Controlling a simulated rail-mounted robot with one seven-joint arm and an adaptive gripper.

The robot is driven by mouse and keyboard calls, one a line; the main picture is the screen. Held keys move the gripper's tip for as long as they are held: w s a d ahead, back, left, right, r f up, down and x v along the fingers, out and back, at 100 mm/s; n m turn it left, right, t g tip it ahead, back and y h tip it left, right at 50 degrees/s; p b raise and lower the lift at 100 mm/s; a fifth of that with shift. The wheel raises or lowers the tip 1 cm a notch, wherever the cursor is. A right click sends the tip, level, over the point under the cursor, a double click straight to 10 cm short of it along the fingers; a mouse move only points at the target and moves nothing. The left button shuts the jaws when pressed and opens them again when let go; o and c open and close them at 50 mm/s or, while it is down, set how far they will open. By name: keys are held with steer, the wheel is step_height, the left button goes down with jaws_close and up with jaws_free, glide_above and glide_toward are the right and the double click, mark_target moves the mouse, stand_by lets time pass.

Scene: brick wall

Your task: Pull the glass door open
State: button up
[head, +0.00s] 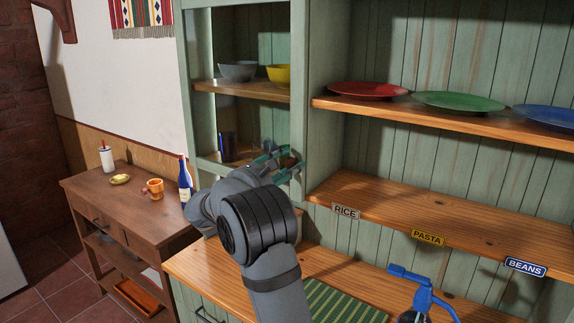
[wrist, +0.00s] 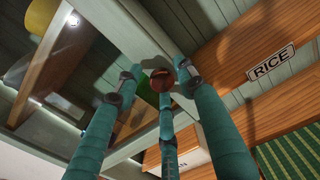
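The glass door (head: 298,85) is on the left part of the green cabinet and looks closed; its pale green frame also shows in the wrist view (wrist: 112,32). A round brown knob (wrist: 158,83) is on its right-hand frame strip. My gripper (head: 283,163) is at the knob, its teal fingers reaching toward the door. In the wrist view my gripper (wrist: 158,78) has three fingers spread around the knob. The left finger stands apart from it; the right and lower ones are close, and contact cannot be told.
Bowls, one yellow (head: 279,75), stand behind the glass. Open shelves at right hold a red plate (head: 367,90) and others. A blue-handled object (head: 420,290) is on the counter.

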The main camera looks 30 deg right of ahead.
jaws_close()
steer(key=shift+w+r, duration=0.1)
stand_by(0.5)
